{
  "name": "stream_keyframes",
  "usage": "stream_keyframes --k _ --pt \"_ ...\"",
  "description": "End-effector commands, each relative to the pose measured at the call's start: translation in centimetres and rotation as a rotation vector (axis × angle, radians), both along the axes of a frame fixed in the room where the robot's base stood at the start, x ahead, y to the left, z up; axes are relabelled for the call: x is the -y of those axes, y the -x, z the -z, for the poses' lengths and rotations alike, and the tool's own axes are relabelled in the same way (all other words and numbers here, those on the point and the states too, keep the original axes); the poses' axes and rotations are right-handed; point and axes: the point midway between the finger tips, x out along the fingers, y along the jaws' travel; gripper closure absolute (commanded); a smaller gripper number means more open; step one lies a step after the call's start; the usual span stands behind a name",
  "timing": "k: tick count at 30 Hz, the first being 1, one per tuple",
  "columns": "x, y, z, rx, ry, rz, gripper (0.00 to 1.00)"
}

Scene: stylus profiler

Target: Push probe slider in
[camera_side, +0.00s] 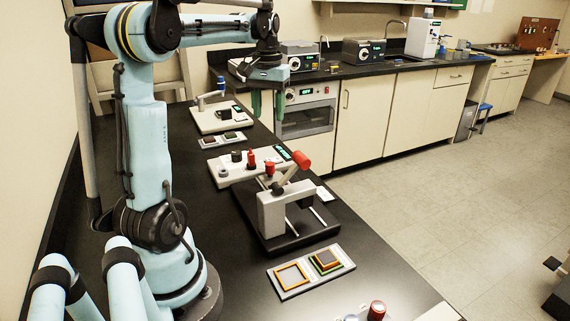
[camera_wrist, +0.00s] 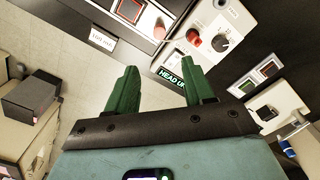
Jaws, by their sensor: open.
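My gripper (camera_side: 268,103) is open and empty, with its green fingers pointing down over the far part of the black bench. In the wrist view my gripper (camera_wrist: 165,76) has its two green fingers wide apart with nothing between them. A grey control box (camera_side: 238,172) with a red knob, a dark dial and a green display stands nearer the camera, below and apart from my gripper. In the wrist view the control box (camera_wrist: 212,48) shows a display reading "HEAD UP". A grey stand (camera_side: 283,211) with a red-ended lever sits on a black base in front of it. I cannot clearly pick out the probe slider.
A second pale device (camera_side: 217,118) with a lever stands farther back, with a small sample tray (camera_side: 224,138) near it. Another sample tray (camera_side: 311,272) lies at the front of the black bench (camera_side: 235,270). The floor to the right is largely clear.

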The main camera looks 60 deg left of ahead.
Motion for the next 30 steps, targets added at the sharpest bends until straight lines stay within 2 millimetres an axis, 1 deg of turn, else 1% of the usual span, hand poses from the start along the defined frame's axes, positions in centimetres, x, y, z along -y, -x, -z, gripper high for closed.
stream_keyframes --k 1,3,10,14,24,30 --pt "0.0 0.0 0.9 0.001 -0.001 0.001 0.48" --pt "0.0 0.0 1.7 0.001 -0.001 0.001 0.48" --pt "0.0 -0.1 3.1 0.001 -0.001 0.002 0.48" --pt "0.0 -0.1 4.6 0.002 -0.002 0.003 0.48" --pt "0.1 -0.1 10.1 0.003 -0.003 0.003 0.48" --pt "0.0 -0.1 12.8 0.003 -0.003 0.003 0.48"
